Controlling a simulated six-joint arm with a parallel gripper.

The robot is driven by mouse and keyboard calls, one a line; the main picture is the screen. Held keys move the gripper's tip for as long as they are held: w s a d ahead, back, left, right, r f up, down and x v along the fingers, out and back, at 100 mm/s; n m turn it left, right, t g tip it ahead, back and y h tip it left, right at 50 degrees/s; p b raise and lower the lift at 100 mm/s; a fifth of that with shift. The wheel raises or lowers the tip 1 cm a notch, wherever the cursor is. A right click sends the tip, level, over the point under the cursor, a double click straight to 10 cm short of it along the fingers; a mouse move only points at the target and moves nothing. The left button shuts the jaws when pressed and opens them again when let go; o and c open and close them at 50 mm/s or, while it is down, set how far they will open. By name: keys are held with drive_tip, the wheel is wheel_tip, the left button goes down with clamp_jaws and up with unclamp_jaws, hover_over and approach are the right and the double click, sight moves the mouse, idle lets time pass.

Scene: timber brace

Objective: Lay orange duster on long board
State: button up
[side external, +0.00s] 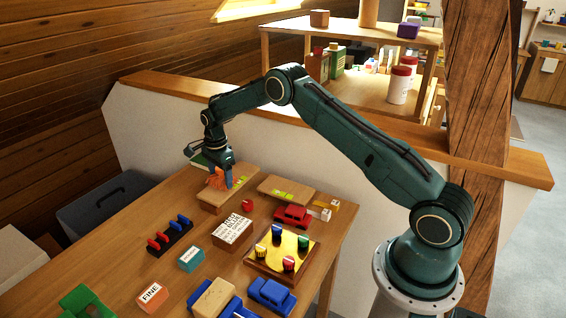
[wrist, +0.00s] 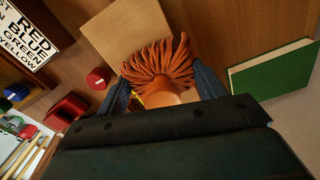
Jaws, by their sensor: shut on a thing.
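The orange duster (side external: 217,180) has stringy orange strands and, in the wrist view (wrist: 160,65), a smooth orange handle end. My gripper (side external: 224,182) points down at the far end of the table, shut on the duster; its two blue fingers (wrist: 165,93) stand on either side of the handle. A pale wooden board (side external: 216,198) lies below the duster and shows beyond the strands in the wrist view (wrist: 122,30). I cannot tell whether the strands touch it. A second pale board (side external: 285,190) with a green-yellow label lies to the right. Which is the long board is unclear.
A green book (wrist: 273,68) lies beside the duster. A red knob (side external: 247,204), red car (side external: 292,217) and lettered block (side external: 232,231) stand nearby. A peg rack (side external: 170,238) and yellow peg board (side external: 282,255) are nearer the front. A low wall (side external: 150,125) runs behind the table.

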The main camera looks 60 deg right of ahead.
drive_tip(key=o, duration=1)
wheel_tip(320, 180, up, 12)
drive_tip(key=shift+f, duration=0.1)
drive_tip(key=shift+r, duration=0.25)
drive_tip(key=shift+r, duration=0.1)
